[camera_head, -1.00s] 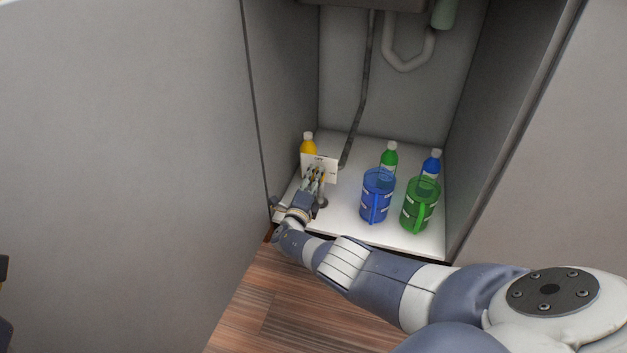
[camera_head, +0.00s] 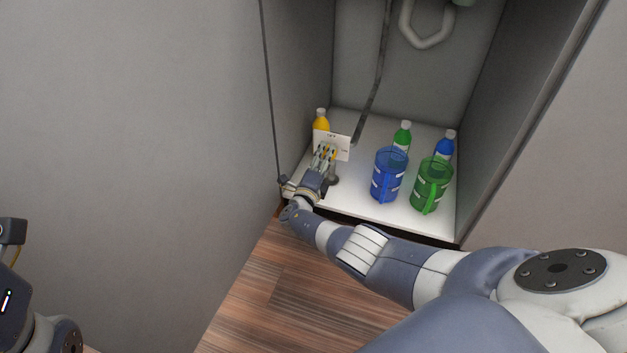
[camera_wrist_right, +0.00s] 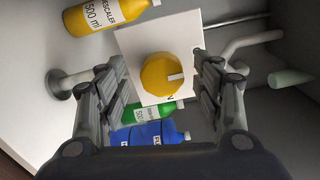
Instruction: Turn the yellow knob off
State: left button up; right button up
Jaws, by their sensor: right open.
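The yellow knob (camera_wrist_right: 162,76) is round with a light mark on its face. It sits on a white square plate (camera_wrist_right: 133,40), which also shows in the head view (camera_head: 341,152). In the right wrist view my right gripper (camera_wrist_right: 160,80) is open, with one finger on each side of the knob. I cannot tell whether the fingers touch it. In the head view my right gripper (camera_head: 326,155) is in front of the plate and hides the knob. Part of my left arm shows at the lower left edge, but no fingertips of the left gripper are visible.
A yellow bottle (camera_head: 321,124) stands behind the plate. Green (camera_head: 402,137) and blue (camera_head: 445,147) bottles stand to the right, behind a blue mug (camera_head: 389,176) and a green mug (camera_head: 431,186). Cabinet walls close in both sides. A pipe (camera_head: 428,38) hangs above.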

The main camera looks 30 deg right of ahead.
jog(key=v, duration=1.1)
dwell(0.4)
